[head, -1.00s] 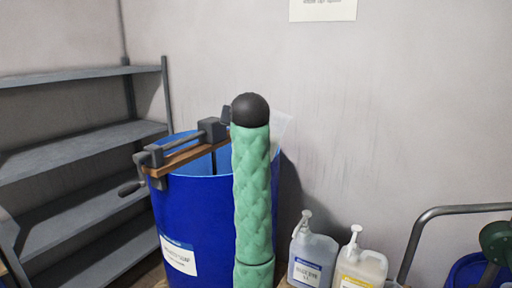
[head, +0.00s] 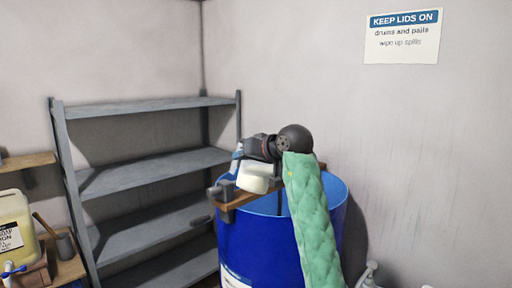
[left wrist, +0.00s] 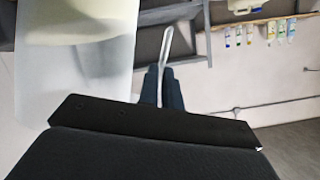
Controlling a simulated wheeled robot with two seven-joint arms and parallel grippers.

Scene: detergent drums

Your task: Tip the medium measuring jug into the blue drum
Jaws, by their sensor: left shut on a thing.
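The blue drum (head: 262,250) stands in the middle of the head view, its open top partly hidden by my arm. My left gripper (head: 236,168) is at the drum's near left rim, beyond the black joint of my green-sleeved arm. It holds the whitish measuring jug (head: 257,175) over or beside the rim; I cannot tell which. In the left wrist view my fingers (left wrist: 161,88) are shut on the jug's thin pale handle. The translucent jug (left wrist: 75,85) fills the left side, with cream contents at the top. Its exact tilt is unclear. My right gripper is out of view.
A wooden board (head: 228,211) with clamp parts lies across the drum's rim, close to the jug. Empty grey shelves (head: 150,163) stand at the left. A yellowish container (head: 14,222) is at the far left. Pump bottles (head: 368,272) are low at the right.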

